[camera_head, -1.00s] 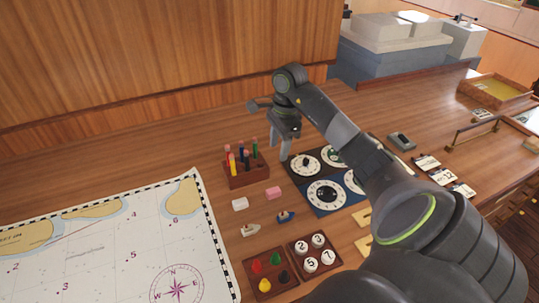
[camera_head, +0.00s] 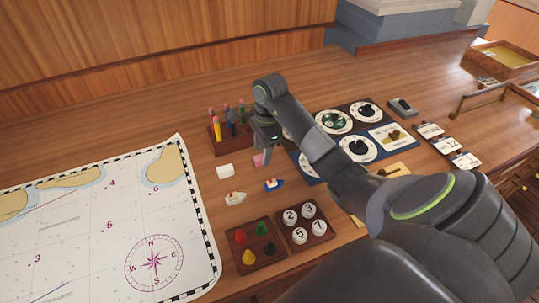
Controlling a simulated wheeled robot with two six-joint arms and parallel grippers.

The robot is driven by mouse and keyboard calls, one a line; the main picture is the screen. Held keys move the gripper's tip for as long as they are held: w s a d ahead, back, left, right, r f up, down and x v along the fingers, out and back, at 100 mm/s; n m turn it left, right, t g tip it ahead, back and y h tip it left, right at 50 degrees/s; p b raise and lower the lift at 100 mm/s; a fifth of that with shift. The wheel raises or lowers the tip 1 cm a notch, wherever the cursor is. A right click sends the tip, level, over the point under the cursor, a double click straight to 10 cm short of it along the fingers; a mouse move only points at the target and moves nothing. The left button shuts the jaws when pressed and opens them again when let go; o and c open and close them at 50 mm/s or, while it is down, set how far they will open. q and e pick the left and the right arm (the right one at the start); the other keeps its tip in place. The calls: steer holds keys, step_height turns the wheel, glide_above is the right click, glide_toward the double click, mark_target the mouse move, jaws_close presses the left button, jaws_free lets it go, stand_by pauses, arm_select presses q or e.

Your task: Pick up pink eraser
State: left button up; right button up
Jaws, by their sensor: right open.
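The pink eraser (camera_head: 259,160) lies on the wooden desk, right of a white eraser-like block (camera_head: 225,171). My right gripper (camera_head: 266,156) points down at the pink eraser, and its fingers hide part of it. The gripper is open. I cannot tell whether its fingers are around the eraser or just above it. My left gripper is not in view.
A wooden holder with coloured pens (camera_head: 216,141) stands close behind the gripper. Two small toy boats (camera_head: 235,198) (camera_head: 274,185) lie in front. Trays of coloured pieces (camera_head: 239,256) and numbered tokens (camera_head: 325,229) are nearer. Dial panels (camera_head: 359,172) lie right; a chart (camera_head: 90,230) lies left.

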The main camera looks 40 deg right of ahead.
steer(key=shift+f, duration=0.9)
steer(key=shift+w+d+f+b, duration=0.15)
steer(key=shift+d+f+b, duration=0.15)
steer(key=shift+a+r, duration=0.15)
steer(key=shift+a, duration=0.2)
steer(key=shift+c, duration=1.3)
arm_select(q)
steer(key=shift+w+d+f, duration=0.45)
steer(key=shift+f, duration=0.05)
arm_select(e)
steer(key=c, duration=0.8)
steer(key=shift+r, duration=0.1)
